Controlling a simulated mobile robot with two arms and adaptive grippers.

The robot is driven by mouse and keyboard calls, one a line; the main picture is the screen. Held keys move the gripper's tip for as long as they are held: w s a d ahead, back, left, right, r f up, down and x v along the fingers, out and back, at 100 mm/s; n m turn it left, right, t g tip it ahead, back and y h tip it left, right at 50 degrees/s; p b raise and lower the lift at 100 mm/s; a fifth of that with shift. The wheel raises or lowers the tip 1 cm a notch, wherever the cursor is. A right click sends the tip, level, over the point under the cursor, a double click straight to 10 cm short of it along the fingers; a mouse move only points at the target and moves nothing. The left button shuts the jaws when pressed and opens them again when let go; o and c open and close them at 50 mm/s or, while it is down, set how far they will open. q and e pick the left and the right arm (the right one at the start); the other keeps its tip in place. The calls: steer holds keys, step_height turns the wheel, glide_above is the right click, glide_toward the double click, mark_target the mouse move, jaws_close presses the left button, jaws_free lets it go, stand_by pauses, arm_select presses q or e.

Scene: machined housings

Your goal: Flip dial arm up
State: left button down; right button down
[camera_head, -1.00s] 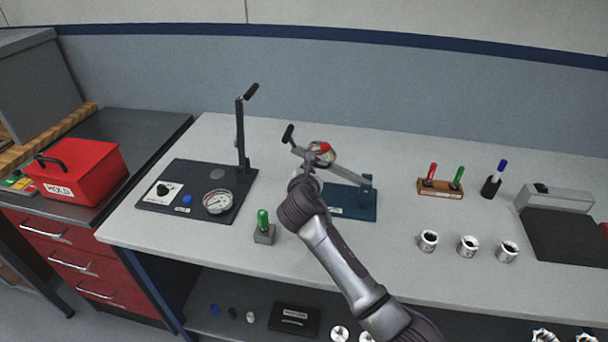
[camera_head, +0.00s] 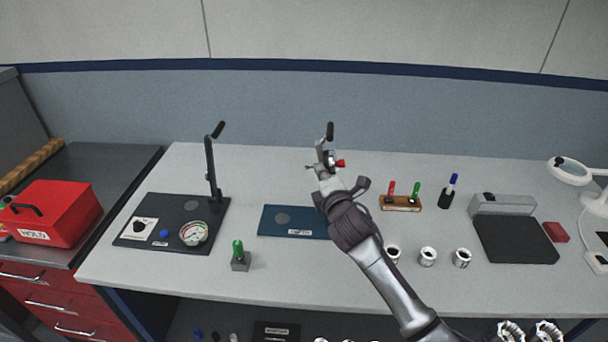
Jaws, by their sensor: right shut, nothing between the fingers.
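The dial arm shows its black handle (camera_head: 330,131) at the top, above the blue base plate (camera_head: 285,221). The arm now stands raised and looks close to upright, with a small red part (camera_head: 340,163) beside it. My right gripper (camera_head: 322,168) is shut at the dial arm, just below the handle, with nothing seen between its fingers. Whether it touches the arm is unclear. My right wrist and forearm hide the hinge and the right part of the base. My left gripper is not in view.
To the left, a black plate (camera_head: 150,236) carries an upright black lever (camera_head: 211,170) and a round gauge (camera_head: 194,233). A green-topped block (camera_head: 240,258) stands in front. A marker holder (camera_head: 401,203) and several metal housings (camera_head: 428,256) are at the right.

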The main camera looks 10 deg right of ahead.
steer(key=d+m, duration=0.1)
steer(key=s+d+m+b, duration=0.1)
steer(key=d, duration=0.1)
steer(key=d+m+t, duration=0.1)
steer(key=d, duration=0.1)
steer(key=shift+s+d+m+b, duration=0.15)
steer(key=shift+s+m+b, duration=0.15)
steer(key=shift+s, duration=0.05)
steer(key=shift+d, duration=0.1)
stand_by(0.4)
